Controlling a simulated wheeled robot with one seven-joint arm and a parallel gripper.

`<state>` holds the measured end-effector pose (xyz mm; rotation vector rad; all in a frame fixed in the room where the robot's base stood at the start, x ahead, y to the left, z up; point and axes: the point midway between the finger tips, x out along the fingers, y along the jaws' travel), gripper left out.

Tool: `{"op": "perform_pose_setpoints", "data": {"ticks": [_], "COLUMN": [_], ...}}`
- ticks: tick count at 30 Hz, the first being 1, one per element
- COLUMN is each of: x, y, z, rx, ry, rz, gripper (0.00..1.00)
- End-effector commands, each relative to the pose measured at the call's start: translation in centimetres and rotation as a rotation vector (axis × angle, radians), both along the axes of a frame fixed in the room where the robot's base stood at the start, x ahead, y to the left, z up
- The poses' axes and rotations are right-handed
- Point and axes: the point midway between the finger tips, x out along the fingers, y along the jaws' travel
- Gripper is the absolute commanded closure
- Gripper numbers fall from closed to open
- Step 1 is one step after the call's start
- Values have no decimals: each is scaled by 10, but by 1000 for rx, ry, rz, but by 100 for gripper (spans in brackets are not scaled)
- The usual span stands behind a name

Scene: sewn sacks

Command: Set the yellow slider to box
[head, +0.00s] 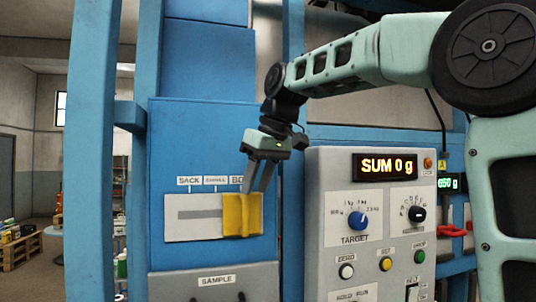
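The yellow slider (242,215) sits at the right end of the slot in a pale plate (180,232) on a blue panel. Labels above the plate read SACK, then a small one that looks like SAMPLE, then one starting BO at the right. The slider is below this right label. My gripper (259,192) reaches down from the upper right, its fingers at the slider's upper right part and over the end of the right label. The fingers show a narrow gap. I cannot tell whether they touch or grip the slider.
A grey control box (330,210) stands close to the right, with a SUM 0 g display (385,166), knobs and buttons. A grey box marked SAMPLE (216,281) is below the slider plate. A blue post (92,150) stands at the left.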

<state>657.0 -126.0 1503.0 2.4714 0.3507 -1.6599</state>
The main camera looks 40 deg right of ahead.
Motion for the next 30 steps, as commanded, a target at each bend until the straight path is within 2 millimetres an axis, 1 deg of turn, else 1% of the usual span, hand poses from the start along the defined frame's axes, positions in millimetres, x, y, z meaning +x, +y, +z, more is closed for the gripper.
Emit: {"op": "perform_pose_setpoints", "data": {"ticks": [1, 6, 9, 12, 17, 30], "x": [-4, -17, -22, -26, -29, -29], "y": [-2, -6, -8, -9, -10, -10], "z": [11, 44, 58, 67, 73, 73], "rx": [0, -1, -1, -1, -1, 0], "ry": [-5, -2, 0, 1, 3, 3], "rz": [-1, -1, -2, -1, -1, -1], "gripper": [64, 64, 64, 64, 64, 64]}}
